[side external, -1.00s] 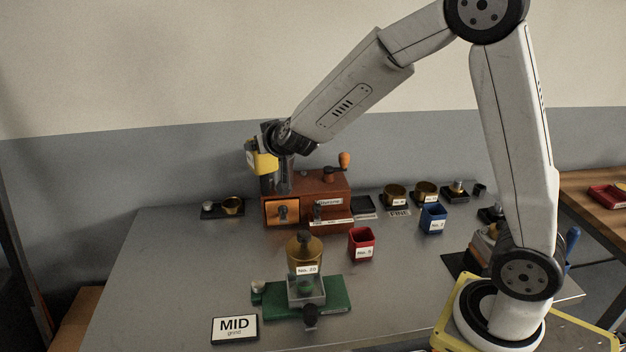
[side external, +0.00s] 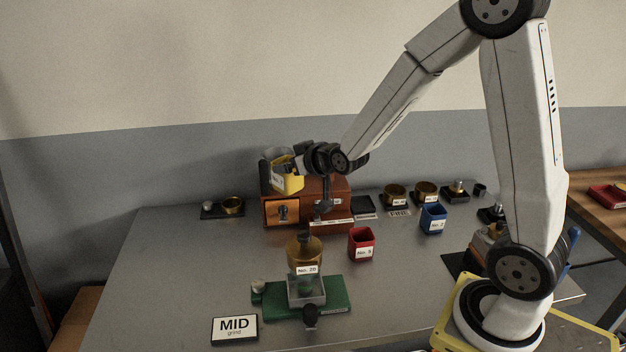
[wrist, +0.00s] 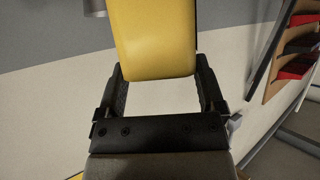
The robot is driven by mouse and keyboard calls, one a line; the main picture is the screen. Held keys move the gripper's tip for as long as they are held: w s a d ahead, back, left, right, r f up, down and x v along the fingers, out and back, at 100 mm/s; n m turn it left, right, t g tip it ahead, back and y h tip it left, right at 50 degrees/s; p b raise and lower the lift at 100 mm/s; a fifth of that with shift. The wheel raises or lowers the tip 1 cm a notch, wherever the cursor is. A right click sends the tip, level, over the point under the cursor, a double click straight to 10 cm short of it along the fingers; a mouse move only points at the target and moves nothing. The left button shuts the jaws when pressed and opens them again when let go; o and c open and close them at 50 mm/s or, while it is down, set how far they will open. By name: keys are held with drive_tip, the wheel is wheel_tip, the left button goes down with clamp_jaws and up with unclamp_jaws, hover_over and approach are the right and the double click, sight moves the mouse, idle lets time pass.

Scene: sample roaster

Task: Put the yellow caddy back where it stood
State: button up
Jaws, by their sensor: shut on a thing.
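The yellow caddy (side external: 290,183) is in my gripper (side external: 299,168), held tilted in front of the upper part of the brown wooden grinder box in the side view. My gripper is shut on it. In the wrist view the yellow caddy (wrist: 157,40) sits between the two dark fingers of my gripper (wrist: 160,82), its smooth yellow side toward the camera. The caddy's contents are not visible. I cannot tell from the frames which spot it stood on.
The wooden grinder (side external: 338,206) with its orange drawer (side external: 282,213) stands at the back. A red caddy (side external: 361,244) and a blue caddy (side external: 433,218) stand on the metal table (side external: 180,265). The table's left front is clear, apart from a MID sign (side external: 234,329).

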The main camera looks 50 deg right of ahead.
drive_tip(key=shift+d+f, duration=0.35)
drive_tip(key=shift+d, duration=0.1)
drive_tip(key=s+d+f+n+y, duration=0.4)
drive_tip(key=s+f+n+y, duration=0.2)
drive_tip(key=s+f, duration=0.4)
drive_tip(key=shift+f+g+y, duration=0.4)
drive_tip(key=shift+f+y, duration=0.1)
drive_tip(key=shift+f, duration=0.45)
drive_tip(key=shift+w+f, duration=0.1)
drive_tip(key=shift+f, duration=2.1)
drive_tip(key=shift+f, duration=1.8)
drive_tip(key=shift+f, duration=0.15)
